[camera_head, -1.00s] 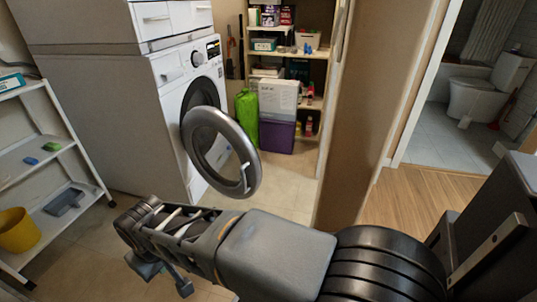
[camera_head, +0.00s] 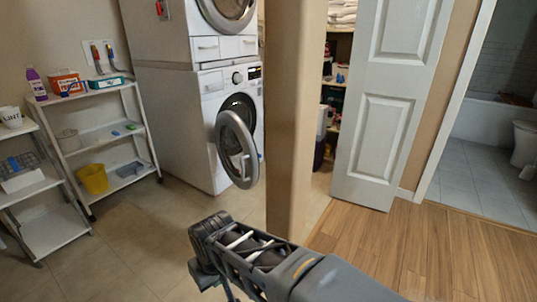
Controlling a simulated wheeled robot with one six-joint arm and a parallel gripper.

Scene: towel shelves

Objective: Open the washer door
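The white washer (camera_head: 212,128) stands in the middle left of the head view, under a second white machine. Its round grey door (camera_head: 221,150) stands swung open, out from the front, with the dark drum opening (camera_head: 240,107) partly visible behind it. My gripper end (camera_head: 208,262) is at the bottom centre, low in front of the washer and apart from the door. Its fingers are not clear, and I see nothing held in it.
A wall edge (camera_head: 293,130) stands just right of the washer, with a white panelled door (camera_head: 385,110) beyond it. White shelves (camera_head: 100,132) with a yellow bucket (camera_head: 94,179) stand at the left. Tiled floor (camera_head: 130,245) is clear in front.

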